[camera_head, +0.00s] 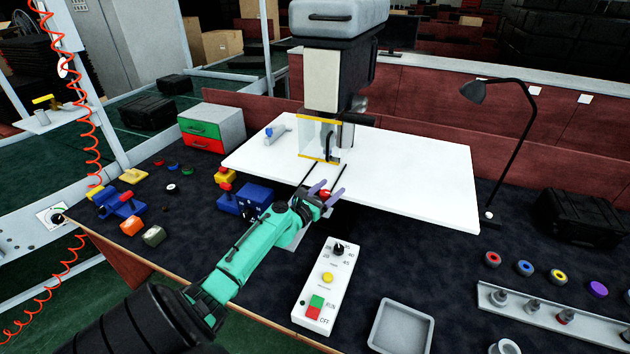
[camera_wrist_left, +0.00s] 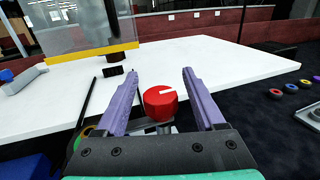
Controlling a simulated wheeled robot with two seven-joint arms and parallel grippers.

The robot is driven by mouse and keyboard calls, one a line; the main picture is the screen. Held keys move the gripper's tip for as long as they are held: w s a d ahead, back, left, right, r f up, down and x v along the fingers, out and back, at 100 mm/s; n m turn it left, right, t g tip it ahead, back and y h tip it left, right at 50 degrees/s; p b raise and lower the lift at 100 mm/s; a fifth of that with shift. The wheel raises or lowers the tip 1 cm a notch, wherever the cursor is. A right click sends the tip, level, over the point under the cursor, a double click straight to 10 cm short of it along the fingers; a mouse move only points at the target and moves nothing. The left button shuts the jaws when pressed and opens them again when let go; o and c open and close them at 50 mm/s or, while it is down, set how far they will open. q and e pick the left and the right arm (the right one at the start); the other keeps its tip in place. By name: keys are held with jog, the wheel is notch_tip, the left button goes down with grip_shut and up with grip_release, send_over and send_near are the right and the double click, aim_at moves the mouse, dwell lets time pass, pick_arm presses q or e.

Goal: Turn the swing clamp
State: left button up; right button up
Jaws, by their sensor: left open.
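A red round knob (camera_wrist_left: 160,103) with a white mark on top stands on a metal stem in the left wrist view; it looks like the swing clamp's top, though I cannot be sure. My left gripper (camera_head: 327,192) is open at the front edge of the white table board. Its two purple fingers stand either side of the knob, with a gap on both sides in the left wrist view (camera_wrist_left: 160,74). Whether the fingers reach its height is hard to tell. The clamp's lower part is mostly hidden by the gripper. My right gripper is not in view.
A machine head (camera_head: 335,75) with a clear guard hangs over the white board (camera_head: 420,165). A control box (camera_head: 328,285) and a grey tray (camera_head: 402,328) lie in front. Blue fixtures with red handles (camera_head: 248,197) sit left of my gripper. A black lamp (camera_head: 510,150) stands right.

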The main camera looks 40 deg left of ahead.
pick_arm(q)
jog(key=s, duration=0.4)
jog(key=s+b, duration=0.1)
jog(key=s, duration=0.8)
jog(key=shift+d, duration=0.4)
jog(key=shift+s, duration=0.3)
